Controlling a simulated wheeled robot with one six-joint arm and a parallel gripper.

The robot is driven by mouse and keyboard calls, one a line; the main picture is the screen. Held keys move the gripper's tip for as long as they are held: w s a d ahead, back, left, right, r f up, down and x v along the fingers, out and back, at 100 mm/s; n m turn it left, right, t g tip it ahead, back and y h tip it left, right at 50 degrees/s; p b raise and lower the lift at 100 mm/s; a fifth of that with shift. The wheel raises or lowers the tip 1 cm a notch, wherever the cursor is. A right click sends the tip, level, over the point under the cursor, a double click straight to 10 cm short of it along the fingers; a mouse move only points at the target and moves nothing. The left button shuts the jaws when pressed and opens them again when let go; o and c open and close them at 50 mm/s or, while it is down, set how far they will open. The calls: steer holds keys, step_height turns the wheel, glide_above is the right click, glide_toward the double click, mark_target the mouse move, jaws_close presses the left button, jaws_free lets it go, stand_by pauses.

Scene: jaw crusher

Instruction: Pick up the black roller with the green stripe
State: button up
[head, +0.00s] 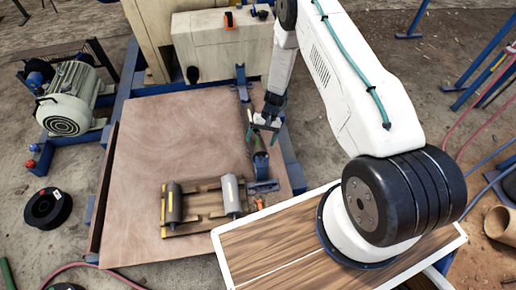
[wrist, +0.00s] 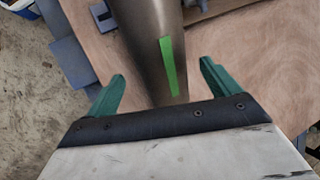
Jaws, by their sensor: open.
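The dark roller with the green stripe (wrist: 146,42) shows large in the wrist view, running from the top edge down to my gripper. Its green stripe faces the camera. In the head view the roller (head: 259,146) is small, just below my gripper's fingers and near a blue bracket on the board's right side. My gripper (head: 262,128) is open, with its green fingers apart. In the wrist view the fingers of my gripper (wrist: 163,70) stand on either side of the roller's near end, with visible gaps. The roller's far end is cut off there.
A wooden cradle (head: 204,213) on the brown board (head: 150,150) holds a dark grey roller (head: 173,204) and a lighter grey roller (head: 232,195). An orange item (head: 260,204) lies beside it. Blue frame parts (head: 290,165) run along the board's right edge. The board's left part is clear.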

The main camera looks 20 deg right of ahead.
steer(key=x, duration=0.5)
steer(key=shift+s+a+r, duration=0.1)
steer(key=c, duration=1.7)
steer(key=shift+r, duration=0.1)
